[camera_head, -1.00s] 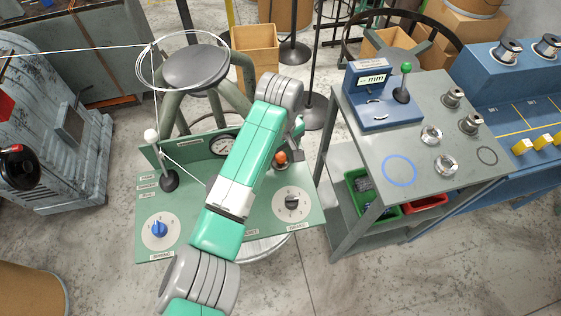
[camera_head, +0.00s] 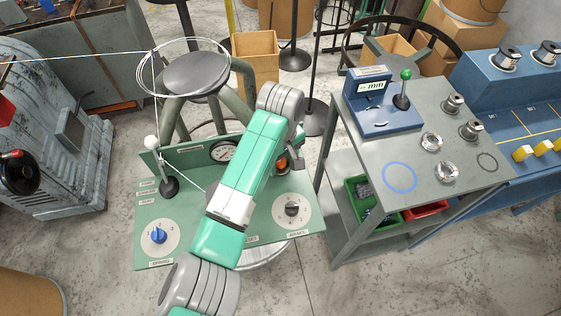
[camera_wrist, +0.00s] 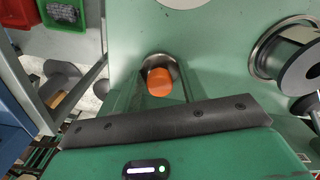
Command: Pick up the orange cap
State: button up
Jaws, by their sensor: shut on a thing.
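The orange cap (camera_head: 283,165) is at the right part of the green control panel (camera_head: 215,240), partly hidden by my arm in the head view. In the wrist view the orange cap (camera_wrist: 158,82) sits in front of a round metal ring (camera_wrist: 160,62) on the green surface. My gripper (camera_wrist: 158,90) is at the cap and shut on it. The contact itself is hard to see. In the head view my gripper (camera_head: 295,160) is mostly hidden behind my green arm.
A dark spool (camera_wrist: 302,70) is close on the right in the wrist view. A grey table (camera_head: 450,185) stands to the right.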

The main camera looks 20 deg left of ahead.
notch_tip(320, 180, up, 3)
jog(key=shift+r+p, duration=0.15)
jog(key=shift+p, duration=0.5)
jog(key=s+d+p, duration=0.2)
jog(key=s, duration=0.2)
jog(key=s+d+p, duration=0.3)
jog(key=s, duration=0.1)
jog(key=s+d+r+p, duration=0.1)
jog(key=s+d+p, duration=0.1)
jog(key=s, duration=0.3)
jog(key=shift+d+p, duration=0.15)
jog(key=shift+p, duration=0.25)
jog(key=shift+s+d, duration=0.25)
jog(key=shift+s, duration=0.25)
jog(key=shift+f, duration=0.1)
